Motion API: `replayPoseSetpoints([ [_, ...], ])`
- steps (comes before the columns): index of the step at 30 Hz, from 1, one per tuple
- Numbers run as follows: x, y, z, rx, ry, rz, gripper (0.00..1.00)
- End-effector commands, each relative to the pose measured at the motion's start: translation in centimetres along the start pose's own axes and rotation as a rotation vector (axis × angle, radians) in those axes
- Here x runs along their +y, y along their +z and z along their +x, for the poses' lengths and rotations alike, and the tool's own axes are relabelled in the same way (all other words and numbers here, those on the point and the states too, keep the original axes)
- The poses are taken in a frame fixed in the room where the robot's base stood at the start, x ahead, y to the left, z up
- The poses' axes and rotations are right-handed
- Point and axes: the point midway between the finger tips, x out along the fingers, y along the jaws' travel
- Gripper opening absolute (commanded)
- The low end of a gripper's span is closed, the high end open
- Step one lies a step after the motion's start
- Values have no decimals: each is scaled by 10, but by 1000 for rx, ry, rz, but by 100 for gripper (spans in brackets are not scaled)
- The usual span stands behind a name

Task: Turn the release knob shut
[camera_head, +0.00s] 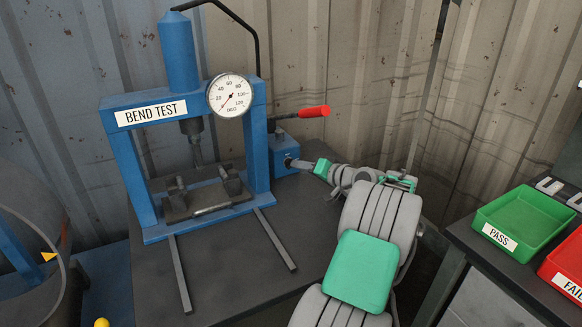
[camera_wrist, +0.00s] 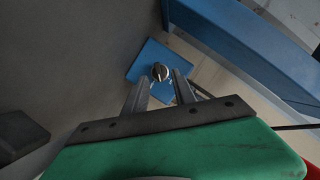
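The release knob (camera_wrist: 160,72) is a small round dark knob with a light bar across its face. It sits on the blue pump box (camera_wrist: 153,62) of the bend test press. In the head view the box (camera_head: 283,150) stands at the press's right side, and my gripper (camera_head: 295,163) reaches its right face from the right. In the wrist view my gripper (camera_wrist: 163,77) is open, with one finger on each side of the knob and a gap visible beside it. I cannot tell how deep the fingertips reach along the knob.
The blue press frame (camera_head: 128,173) with a dial gauge (camera_head: 230,95) stands left of the box. A red-handled lever (camera_head: 313,112) sticks out above my gripper. A green PASS tray (camera_head: 523,218) and a red FAIL tray (camera_head: 567,262) sit at the right.

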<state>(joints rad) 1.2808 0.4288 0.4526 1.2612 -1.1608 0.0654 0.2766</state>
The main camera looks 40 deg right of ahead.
Motion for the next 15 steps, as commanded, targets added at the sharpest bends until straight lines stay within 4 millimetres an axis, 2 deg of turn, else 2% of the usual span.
replayPoseSetpoints([
  [3, 1, 0, 22, 0, 1, 1, 32],
  [6, 1, 0, 35, 0, 2, 0, 32],
  [15, 0, 0, 42, -1, 1, -1, 32],
])
